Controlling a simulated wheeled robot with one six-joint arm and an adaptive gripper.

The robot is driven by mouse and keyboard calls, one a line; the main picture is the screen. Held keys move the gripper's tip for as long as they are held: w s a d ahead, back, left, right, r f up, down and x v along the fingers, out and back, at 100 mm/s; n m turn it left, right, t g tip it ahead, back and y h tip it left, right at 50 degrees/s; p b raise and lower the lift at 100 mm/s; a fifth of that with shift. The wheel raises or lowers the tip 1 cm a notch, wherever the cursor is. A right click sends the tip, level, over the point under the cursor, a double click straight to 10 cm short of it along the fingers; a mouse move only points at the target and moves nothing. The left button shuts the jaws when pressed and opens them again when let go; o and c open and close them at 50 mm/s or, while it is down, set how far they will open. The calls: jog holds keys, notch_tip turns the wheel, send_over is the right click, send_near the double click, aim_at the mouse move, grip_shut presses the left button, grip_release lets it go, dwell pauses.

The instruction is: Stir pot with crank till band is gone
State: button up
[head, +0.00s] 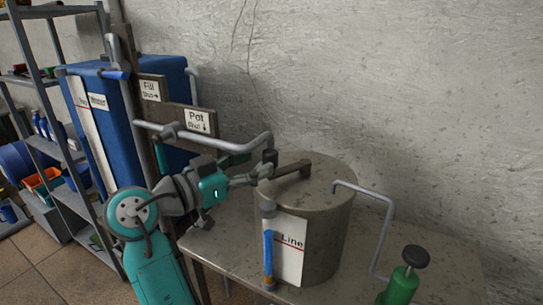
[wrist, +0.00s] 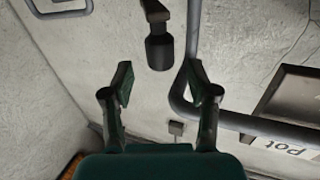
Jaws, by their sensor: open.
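The pot (head: 328,230) is a grey-beige drum standing on a table. Its crank (head: 292,168) is a dark bar across the lid, with an upright dark knob (head: 270,157) at its outer end. My gripper (head: 262,172) is open and points at the knob from the left. In the wrist view the knob (wrist: 159,53) hangs ahead of my gripper (wrist: 159,82), between the lines of the two fingers and seemingly beyond their tips. A sight tube with blue content (head: 268,250) stands on the pot's front beside a white "Line" plate (head: 290,255).
A grey pipe (head: 225,142) runs close above my gripper and also shows by the right finger in the wrist view (wrist: 182,105). A blue tank (head: 105,110) and shelves stand left. A thin pipe leads to a green pump (head: 400,287) at right.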

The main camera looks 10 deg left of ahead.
aim_at(264, 159)
jog(key=shift+x, duration=2.4)
grip_shut()
